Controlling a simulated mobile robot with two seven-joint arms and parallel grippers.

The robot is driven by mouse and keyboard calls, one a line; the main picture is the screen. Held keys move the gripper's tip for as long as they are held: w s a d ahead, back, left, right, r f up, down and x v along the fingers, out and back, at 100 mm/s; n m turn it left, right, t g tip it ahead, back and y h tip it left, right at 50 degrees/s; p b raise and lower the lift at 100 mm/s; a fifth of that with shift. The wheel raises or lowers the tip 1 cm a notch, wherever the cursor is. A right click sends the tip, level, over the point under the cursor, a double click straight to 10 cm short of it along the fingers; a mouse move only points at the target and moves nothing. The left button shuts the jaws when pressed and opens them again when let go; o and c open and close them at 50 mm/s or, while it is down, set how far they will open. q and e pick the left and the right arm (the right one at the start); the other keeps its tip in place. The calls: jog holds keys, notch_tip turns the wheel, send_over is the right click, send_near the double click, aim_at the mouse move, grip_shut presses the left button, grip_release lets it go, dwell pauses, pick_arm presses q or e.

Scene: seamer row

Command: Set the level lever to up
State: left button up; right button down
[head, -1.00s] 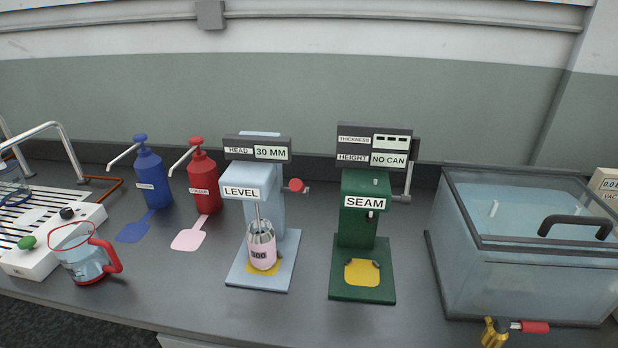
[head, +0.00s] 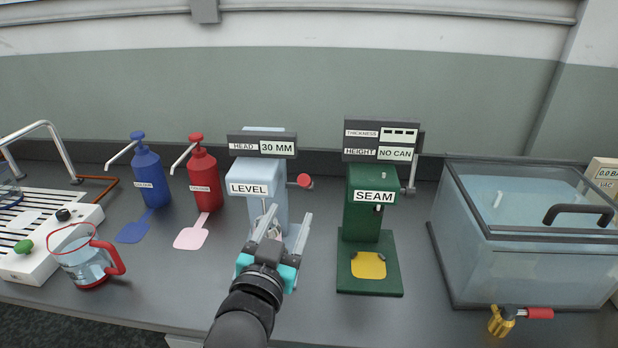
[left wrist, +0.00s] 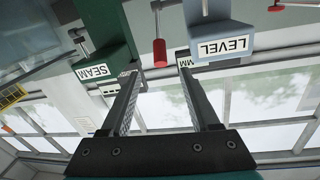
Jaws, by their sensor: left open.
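The pale blue LEVEL machine (head: 265,190) stands mid-bench with a HEAD 30 MM display (head: 262,146) on top. Its lever (head: 305,181) is at the right side, with a red grip whose round end faces the head camera. My left gripper (head: 289,221) is open and empty, in front of the machine and below the lever in the head view. In the upside-down left wrist view, the red grip (left wrist: 160,53) shows between the open fingers (left wrist: 158,68); whether they touch it cannot be told. The can on the machine's base is mostly hidden behind my gripper. My right gripper is not in view.
The green SEAM machine (head: 372,210) stands close on the right, its yellow pad empty. A glass-lidded tank (head: 520,255) is at far right. Blue (head: 147,175) and red (head: 204,178) pump bottles and a red-handled jug (head: 85,262) are to the left.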

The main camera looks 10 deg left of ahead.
aim_at(307, 177)
pick_arm(q)
jog(key=w, duration=0.4)
jog(key=w+d+b, duration=0.1)
jog(key=w, duration=0.4)
jog(key=w+b, duration=0.1)
jog(key=w, duration=0.3)
jog(key=shift+w+d, duration=0.35)
jog(key=shift+d, duration=0.05)
jog(key=shift+w, duration=0.5)
jog(key=shift+w+d, duration=0.1)
jog(key=shift+w, duration=0.05)
grip_shut()
jog(key=shift+f, duration=0.1)
dwell(0.3)
